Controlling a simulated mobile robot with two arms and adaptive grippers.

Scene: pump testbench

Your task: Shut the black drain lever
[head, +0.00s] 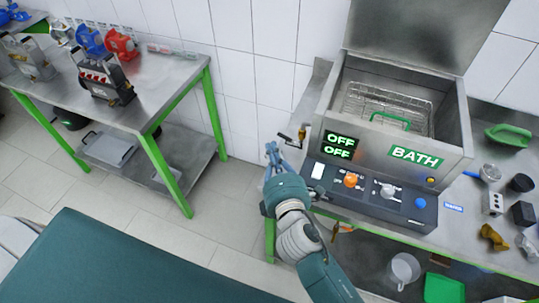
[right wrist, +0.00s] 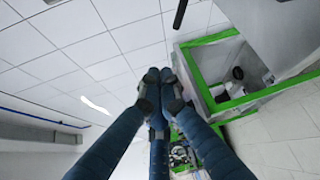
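The bath unit (head: 455,128) stands on the right bench with its lid up. At its left side is a small brass valve with a dark lever (head: 302,132), which looks like the black drain lever. My right gripper (head: 271,149) is left of this lever and apart from it, over the gap between the benches. Its blue fingers also show in the right wrist view (right wrist: 158,76), with their tips together and nothing seen between them. A dark bar (right wrist: 180,14) shows beyond the fingertips there; I cannot tell if it is the lever. My left gripper is not in view.
The control panel (head: 370,195) with knobs is right of my right arm. A brass part (head: 343,228) sits below the panel. A green-legged table (head: 165,85) with equipment stands at the left. Floor between the benches is clear.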

